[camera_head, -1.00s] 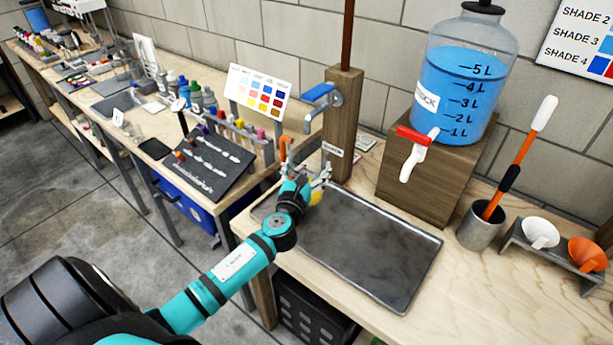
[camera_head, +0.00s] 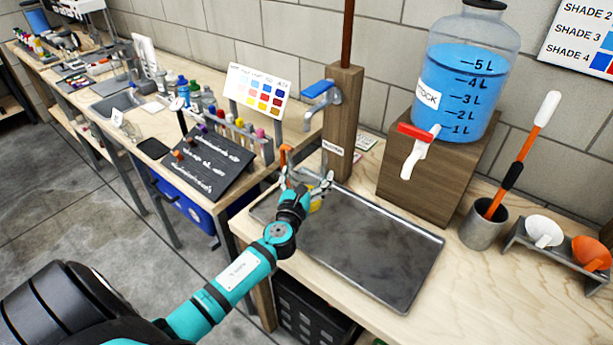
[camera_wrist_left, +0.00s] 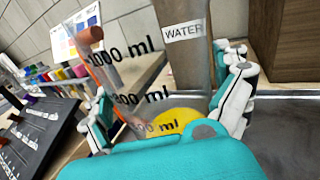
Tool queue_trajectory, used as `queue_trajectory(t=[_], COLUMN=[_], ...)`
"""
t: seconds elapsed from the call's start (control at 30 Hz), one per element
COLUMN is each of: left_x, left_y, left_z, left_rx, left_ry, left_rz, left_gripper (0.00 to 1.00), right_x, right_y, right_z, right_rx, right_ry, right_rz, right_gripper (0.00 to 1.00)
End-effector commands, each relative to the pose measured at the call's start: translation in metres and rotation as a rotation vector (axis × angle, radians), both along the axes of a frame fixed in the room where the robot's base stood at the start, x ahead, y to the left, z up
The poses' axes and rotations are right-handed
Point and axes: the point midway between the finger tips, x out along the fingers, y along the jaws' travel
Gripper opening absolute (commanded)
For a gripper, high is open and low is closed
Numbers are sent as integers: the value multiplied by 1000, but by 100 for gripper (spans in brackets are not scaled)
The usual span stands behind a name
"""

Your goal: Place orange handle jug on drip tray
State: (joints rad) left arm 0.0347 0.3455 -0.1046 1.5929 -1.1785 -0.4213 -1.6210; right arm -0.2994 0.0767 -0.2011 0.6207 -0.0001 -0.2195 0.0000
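The jug is clear, with black ml markings, an orange handle (camera_head: 287,160) and something yellow (camera_head: 317,201) low in it. My left gripper (camera_head: 307,183) has its fingers on both sides of the jug. In the left wrist view the clear jug (camera_wrist_left: 150,75) stands between the two fingertips (camera_wrist_left: 165,110), its handle to the left. The drip tray (camera_head: 375,245) is a dark, shallow metal rectangle on the bench. The jug is at the tray's far left end; whether its base touches the tray is hidden by the gripper. My right gripper is out of view.
A wooden post (camera_head: 343,125) with a blue-lever tap and WATER label stands just behind the jug. A blue-filled stock tank (camera_head: 463,85) with a red-lever tap sits on a wooden block right of it. Most of the tray is bare. A test-tube rack (camera_head: 240,137) is to the left.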

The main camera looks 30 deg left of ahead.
Motion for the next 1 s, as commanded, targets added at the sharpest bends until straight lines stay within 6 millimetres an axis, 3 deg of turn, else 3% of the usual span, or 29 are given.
queue_trajectory(t=[0.27,0.7,1.0], left_x=[-4,-88,-114], left_y=[-1,-28,-37], left_z=[2,1,3], left_rx=[-1,-1,-1], left_ry=[2,2,0], left_rz=[-1,-1,1], left_gripper=[100,100,100], right_x=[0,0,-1], right_y=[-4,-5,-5], right_z=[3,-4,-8], right_rx=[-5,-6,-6], right_ry=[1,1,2], right_rz=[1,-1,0], right_gripper=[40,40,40])
